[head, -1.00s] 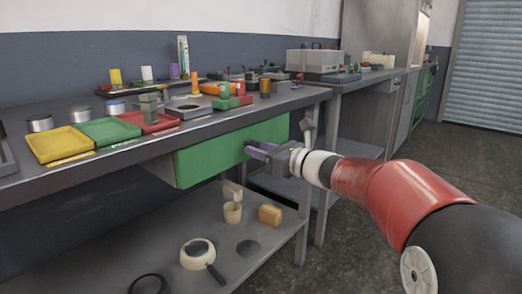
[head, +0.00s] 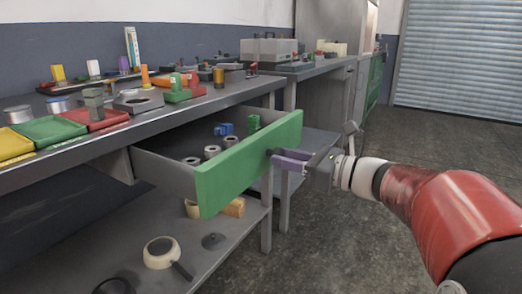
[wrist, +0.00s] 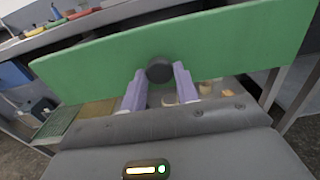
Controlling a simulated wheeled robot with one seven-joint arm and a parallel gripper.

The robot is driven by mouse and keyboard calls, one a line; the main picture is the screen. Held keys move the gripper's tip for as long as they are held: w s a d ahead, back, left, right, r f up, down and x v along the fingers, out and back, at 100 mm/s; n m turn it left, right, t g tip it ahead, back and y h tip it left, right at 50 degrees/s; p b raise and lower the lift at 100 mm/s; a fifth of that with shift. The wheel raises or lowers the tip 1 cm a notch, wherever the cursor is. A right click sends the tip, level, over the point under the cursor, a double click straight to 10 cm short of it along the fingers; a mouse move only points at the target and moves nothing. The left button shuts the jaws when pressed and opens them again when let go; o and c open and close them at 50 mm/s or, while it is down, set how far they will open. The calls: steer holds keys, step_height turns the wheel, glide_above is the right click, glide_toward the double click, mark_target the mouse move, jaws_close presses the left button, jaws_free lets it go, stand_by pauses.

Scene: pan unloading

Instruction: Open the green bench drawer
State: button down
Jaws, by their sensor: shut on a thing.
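The green bench drawer (head: 245,165) stands pulled out from under the grey workbench, its green front well clear of the bench edge. Inside it I see several small grey rings, a blue item (head: 224,129) and a green item (head: 254,122). My gripper (head: 277,157) is at the right part of the drawer front, shut on the dark round knob. In the wrist view the knob (wrist: 160,69) sits between the tips of my two purple fingers, against the green front.
The grey bench top (head: 150,120) carries yellow, green and red trays (head: 95,118) and several small parts. A lower shelf (head: 215,262) holds a tape roll (head: 161,252), a magnifier-like item and a tan block. Open floor lies to the right, before a shutter door (head: 458,65).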

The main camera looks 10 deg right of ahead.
steer(key=shift+v, duration=2.4)
steer(key=c, duration=1.1)
jaws_free()
steer(key=shift+o, duration=0.2)
steer(key=v, duration=0.7)
steer(key=shift+s+d, duration=0.3)
